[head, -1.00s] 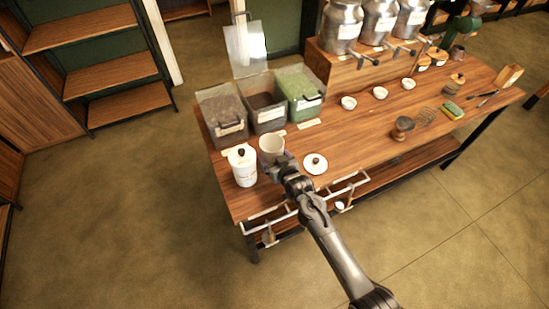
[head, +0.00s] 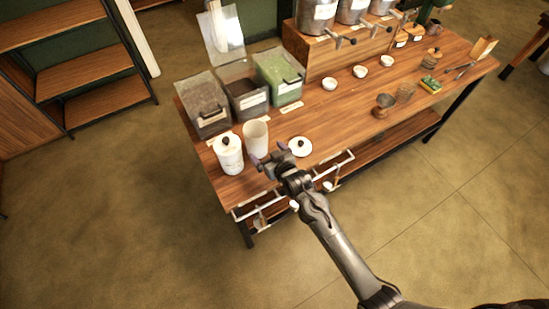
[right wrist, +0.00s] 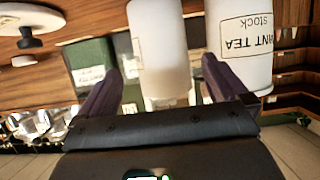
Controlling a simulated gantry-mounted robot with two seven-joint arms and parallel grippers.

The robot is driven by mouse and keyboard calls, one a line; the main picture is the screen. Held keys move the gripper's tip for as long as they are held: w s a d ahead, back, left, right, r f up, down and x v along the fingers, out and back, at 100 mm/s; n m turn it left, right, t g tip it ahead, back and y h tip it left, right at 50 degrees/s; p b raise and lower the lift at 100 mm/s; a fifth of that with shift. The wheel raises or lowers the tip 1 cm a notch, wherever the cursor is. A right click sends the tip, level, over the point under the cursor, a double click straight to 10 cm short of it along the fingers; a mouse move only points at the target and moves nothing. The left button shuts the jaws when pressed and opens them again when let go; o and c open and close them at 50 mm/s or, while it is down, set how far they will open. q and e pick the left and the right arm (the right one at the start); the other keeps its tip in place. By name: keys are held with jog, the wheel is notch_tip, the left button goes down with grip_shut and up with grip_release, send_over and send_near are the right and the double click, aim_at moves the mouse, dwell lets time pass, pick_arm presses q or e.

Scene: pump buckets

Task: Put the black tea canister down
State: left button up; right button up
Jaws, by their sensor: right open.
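An open, lidless pale canister (head: 256,138) stands upright on the wooden table, and I cannot read its label. My right gripper (head: 269,156) is open just in front of it. In the right wrist view the canister (right wrist: 158,50) shows upside down between and beyond the two open fingers (right wrist: 166,95), with nothing gripped. A lidded white canister (head: 229,156) stands just left of it; its label (right wrist: 242,36) partly reads "ANT TEA stock". A white lid with a dark knob (head: 300,147) lies on the table to the right. My left gripper is not in view.
Three bins stand behind the canisters, with dark (head: 203,105), brown (head: 243,92) and green (head: 279,76) contents. Small white bowls (head: 330,84) stand farther right. A pale rail (head: 335,167) runs along the table's front edge.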

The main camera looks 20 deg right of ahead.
jog(key=s+d+r+n+g, duration=0.1)
jog(key=s+g, duration=0.8)
jog(key=s, duration=2.5)
jog(key=shift+s+d+r+g+h, duration=0.2)
jog(key=shift+d+r+g+h, duration=0.1)
jog(key=shift+d+g+h, duration=0.15)
notch_tip(320, 180, up, 20)
jog(key=p, duration=2)
